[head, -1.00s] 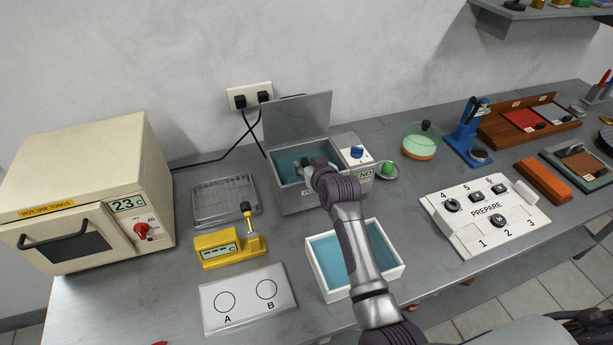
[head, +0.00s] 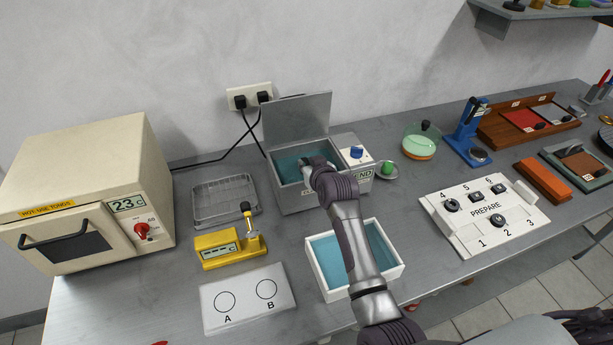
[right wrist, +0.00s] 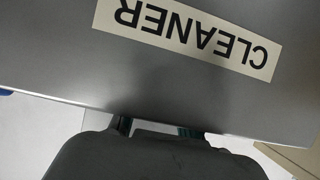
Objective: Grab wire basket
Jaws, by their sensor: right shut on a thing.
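My right arm reaches from the lower right over the open cleaner bath (head: 296,196), which has a raised lid and teal inside. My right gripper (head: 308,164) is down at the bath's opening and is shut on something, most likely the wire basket. The basket itself is hidden by the gripper and the bath wall, so I cannot make out its shape. In the right wrist view the bath front with its CLEANER label (right wrist: 188,36) fills the top, and the gripper's fingers (right wrist: 158,128) are mostly hidden behind its edge. My left gripper is not in view.
A shallow wire rack (head: 224,200) lies left of the bath, behind a yellow gauge (head: 218,252). A white tray with teal inside (head: 316,270) stands in front, below my forearm. A cream oven (head: 85,180) is at left, a white PREPARE board (head: 470,232) at right.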

